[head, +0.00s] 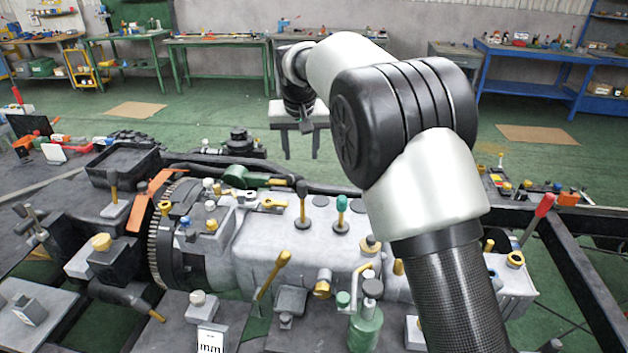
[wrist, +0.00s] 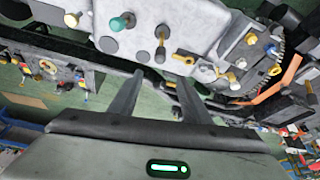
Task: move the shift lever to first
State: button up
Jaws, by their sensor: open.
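A grey gearbox housing (head: 268,245) lies across the chassis in the head view, its top also in the wrist view (wrist: 200,30). Two upright levers stand on it: a black-knobbed lever (head: 302,200) and, to its right, a green-knobbed lever (head: 341,208). The wrist view shows the black-knobbed lever (wrist: 161,35) and the green-knobbed lever (wrist: 122,22) too. I cannot tell which is the shift lever; no gear markings are readable. My gripper (head: 301,150) is open and empty, pointing down above and beyond the levers. In the wrist view its fingers (wrist: 160,77) are apart, touching neither lever.
A yellow-handled lever (head: 271,274) leans on the near side, and a red-handled lever (head: 537,219) stands at the right. A green bottle-like part (head: 365,327) is in front. A toothed flywheel (head: 163,240) and black tray (head: 124,163) are at left. Green floor lies beyond the chassis.

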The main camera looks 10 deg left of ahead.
aim_at(302, 183)
jog(key=p+x, duration=0.1)
jog(key=x, duration=1.5)
jog(key=shift+f+p, duration=0.3)
grip_shut()
